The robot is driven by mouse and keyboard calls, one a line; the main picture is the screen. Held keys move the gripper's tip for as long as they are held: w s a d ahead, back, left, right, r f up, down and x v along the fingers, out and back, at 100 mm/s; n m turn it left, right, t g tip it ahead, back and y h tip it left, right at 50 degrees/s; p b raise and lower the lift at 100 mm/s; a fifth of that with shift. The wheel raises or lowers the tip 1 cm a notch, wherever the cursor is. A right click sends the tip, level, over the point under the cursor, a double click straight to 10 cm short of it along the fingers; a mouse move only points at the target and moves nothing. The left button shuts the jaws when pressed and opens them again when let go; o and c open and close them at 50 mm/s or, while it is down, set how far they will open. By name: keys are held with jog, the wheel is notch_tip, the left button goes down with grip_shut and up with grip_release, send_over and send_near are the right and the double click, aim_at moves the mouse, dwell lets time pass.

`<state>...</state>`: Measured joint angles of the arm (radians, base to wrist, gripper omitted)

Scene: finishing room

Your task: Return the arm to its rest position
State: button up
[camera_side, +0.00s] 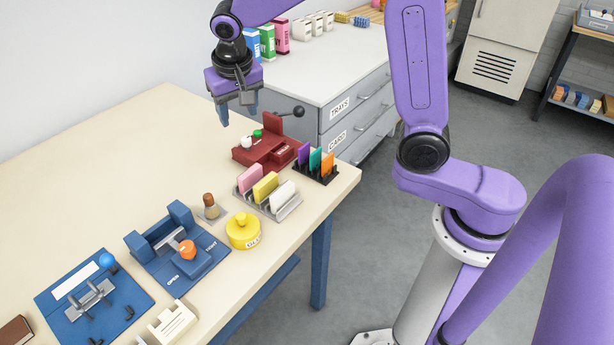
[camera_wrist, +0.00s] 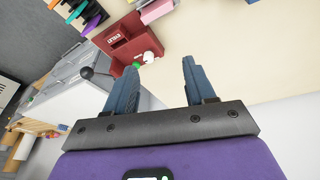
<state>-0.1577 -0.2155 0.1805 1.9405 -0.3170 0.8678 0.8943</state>
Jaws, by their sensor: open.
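My gripper (camera_side: 237,110) hangs above the far end of the cream table (camera_side: 130,130), in the air near the red device. In the wrist view my gripper (camera_wrist: 155,90) shows two blue fingers spread well apart with nothing between them. The arm is purple and reaches over from the column on the right. The red device (camera_side: 262,152) with a dark lever, a white knob and a green button stands just below and to the right of the gripper, apart from it. It also shows between and left of the fingers in the wrist view (camera_wrist: 122,42).
A grey drawer cabinet (camera_side: 352,90) adjoins behind.

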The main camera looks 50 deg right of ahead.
jog(key=s+d+f+n+g+y, duration=0.1)
jog(key=s+n, duration=0.7)
jog(key=s, duration=0.8)
jog(key=s+d+f+n+g+y, duration=0.1)
jog(key=s+d+n, duration=0.3)
jog(key=s+n, duration=0.4)
jog(key=s, duration=0.7)
jog(key=shift+s+d+g, duration=0.2)
jog(key=shift+s+g, duration=0.1)
jog(key=shift+s, duration=0.05)
